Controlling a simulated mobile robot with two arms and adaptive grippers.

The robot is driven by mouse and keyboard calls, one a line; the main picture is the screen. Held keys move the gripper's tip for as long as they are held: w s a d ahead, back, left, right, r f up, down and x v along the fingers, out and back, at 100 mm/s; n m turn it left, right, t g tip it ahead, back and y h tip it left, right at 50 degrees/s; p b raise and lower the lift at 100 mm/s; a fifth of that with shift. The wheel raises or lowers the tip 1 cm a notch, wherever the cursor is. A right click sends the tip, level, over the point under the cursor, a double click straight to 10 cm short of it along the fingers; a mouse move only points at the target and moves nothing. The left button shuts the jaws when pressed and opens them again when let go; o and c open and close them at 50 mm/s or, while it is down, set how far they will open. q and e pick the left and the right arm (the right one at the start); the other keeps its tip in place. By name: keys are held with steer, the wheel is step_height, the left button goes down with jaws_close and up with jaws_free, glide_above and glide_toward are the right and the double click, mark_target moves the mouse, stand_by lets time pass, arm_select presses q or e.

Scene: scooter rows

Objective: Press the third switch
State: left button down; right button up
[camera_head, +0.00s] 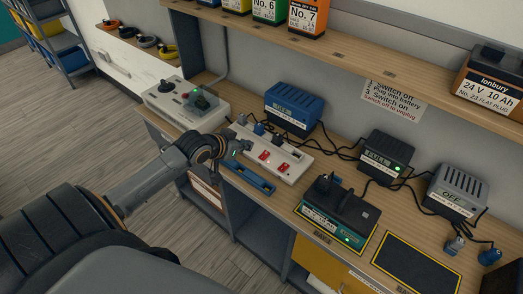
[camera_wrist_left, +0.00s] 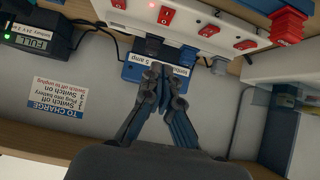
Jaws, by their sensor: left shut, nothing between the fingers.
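A white power strip (camera_head: 287,171) lies on the bench with a row of red rocker switches. In the wrist view the strip (camera_wrist_left: 137,18) crosses the top, with several red switches; one switch (camera_wrist_left: 166,15) is near the middle and another (camera_wrist_left: 209,30) is to its right. My left gripper (camera_head: 241,146) is shut and empty, at the left end of the strip in the head view, hiding part of it. Contact with a switch cannot be seen. My right gripper is not in view.
A blue charger (camera_head: 294,108), a dark charger (camera_head: 387,155) and a grey charger (camera_head: 457,190) stand behind. A battery (camera_head: 338,212) sits in front, right of the strip. A grey control box (camera_head: 184,103) is left. Cables run along the bench.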

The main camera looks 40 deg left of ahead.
arm_select(q)
glide_above(267, 151)
steer(key=s, duration=0.3)
step_height(267, 151, down, 6)
steer(key=shift+s+a+r+p, duration=0.1)
steer(key=shift+a+r+p, duration=0.1)
steer(key=shift+p, duration=0.25)
step_height(267, 151, down, 2)
steer(key=shift+f, duration=0.95)
steer(key=shift+f, duration=0.1)
steer(key=shift+w+f, duration=0.25)
steer(key=shift+f, duration=0.05)
steer(key=shift+s+r, duration=0.1)
steer(key=shift+r, duration=0.1)
